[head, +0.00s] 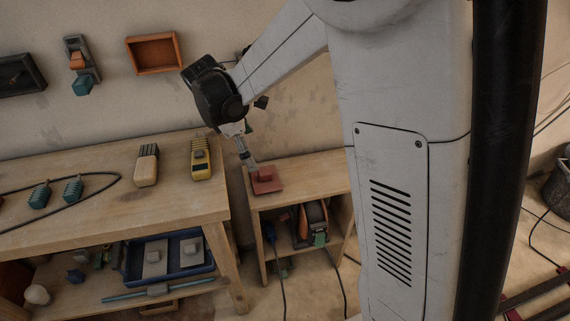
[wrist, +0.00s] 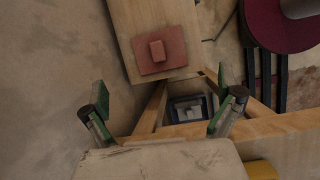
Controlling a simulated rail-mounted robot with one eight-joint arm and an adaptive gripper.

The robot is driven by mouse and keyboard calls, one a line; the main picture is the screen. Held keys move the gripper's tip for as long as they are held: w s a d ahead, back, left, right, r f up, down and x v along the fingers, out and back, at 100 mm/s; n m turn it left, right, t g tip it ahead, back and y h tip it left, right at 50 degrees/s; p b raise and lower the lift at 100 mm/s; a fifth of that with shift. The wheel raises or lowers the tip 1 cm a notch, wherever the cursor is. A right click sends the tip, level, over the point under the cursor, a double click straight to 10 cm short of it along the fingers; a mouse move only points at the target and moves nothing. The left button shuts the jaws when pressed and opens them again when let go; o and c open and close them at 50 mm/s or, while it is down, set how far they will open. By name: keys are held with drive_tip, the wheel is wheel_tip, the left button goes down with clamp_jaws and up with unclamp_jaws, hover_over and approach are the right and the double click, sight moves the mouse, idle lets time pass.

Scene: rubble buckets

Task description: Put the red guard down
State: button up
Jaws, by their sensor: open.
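The red guard (head: 265,179) is a flat red plate with a raised block on it. It lies flat on the left end of the small wooden shelf unit's top (head: 310,175). It also shows in the wrist view (wrist: 148,64), near the end of the wooden top (wrist: 190,14). My gripper (head: 251,164) is just above the guard in the head view, where they overlap. In the wrist view my gripper (wrist: 168,97) has its green-backed fingers wide apart with nothing between them. The guard lies beyond the fingertips, apart from them.
A workbench (head: 100,215) to the left carries a yellow tool (head: 201,166), a beige tool (head: 147,166), teal pieces and a cable. A blue tray (head: 130,265) sits on its lower shelf. A gap separates bench and shelf unit. The shelf top right of the guard is clear.

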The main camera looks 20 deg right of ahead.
drive_tip(key=s+d+r+m+t+y, duration=0.25)
drive_tip(key=s+r+m, duration=0.35)
drive_tip(key=s+r, duration=0.45)
drive_tip(key=s+d+m+t+y, duration=0.1)
drive_tip(key=s+d+m+t, duration=0.1)
drive_tip(key=s+m+t, duration=0.3)
drive_tip(key=s+m, duration=0.4)
drive_tip(key=s, duration=0.4)
drive_tip(key=shift+r, duration=0.35)
drive_tip(key=shift+y, duration=0.25)
wheel_tip(320, 180, up, 10)
drive_tip(key=p, duration=0.9)
drive_tip(key=shift+f+p, duration=0.2)
drive_tip(key=shift+p, duration=0.15)
